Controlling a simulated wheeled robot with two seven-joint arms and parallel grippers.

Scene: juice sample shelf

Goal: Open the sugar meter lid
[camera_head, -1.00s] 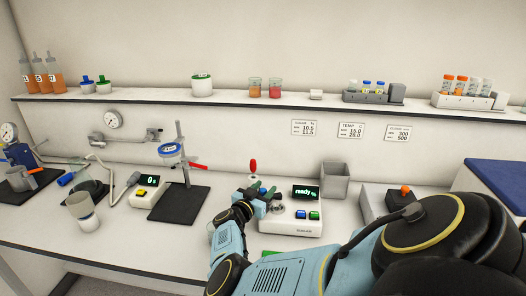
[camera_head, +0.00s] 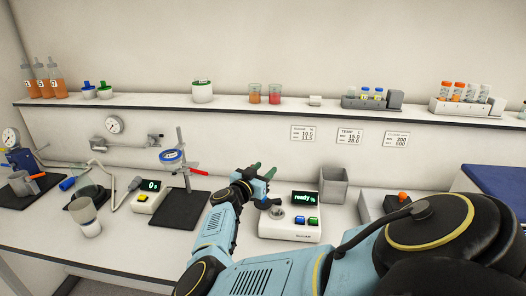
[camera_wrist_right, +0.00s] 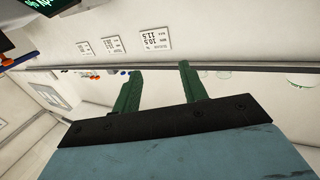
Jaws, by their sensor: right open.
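The sugar meter (camera_head: 290,228) is a white box on the bench with a green "ready %" display, a blue button and a green button. A round grey part shows on its left top, with a small dark piece beside it. I cannot tell clearly whether the lid is raised or down. My right gripper (camera_head: 263,171) is above and behind the meter's left side, its green fingers pointing up and away. They are apart, with nothing between them in the right wrist view (camera_wrist_right: 160,90). The meter's display (camera_wrist_right: 40,5) is at that view's top left corner. My left gripper is not in view.
A grey open bin (camera_head: 333,186) stands behind the meter to the right. A stand on a dark base (camera_head: 180,210) and a meter reading 0 (camera_head: 150,195) are to the left. The shelf (camera_head: 225,106) with cups and racks runs along the wall.

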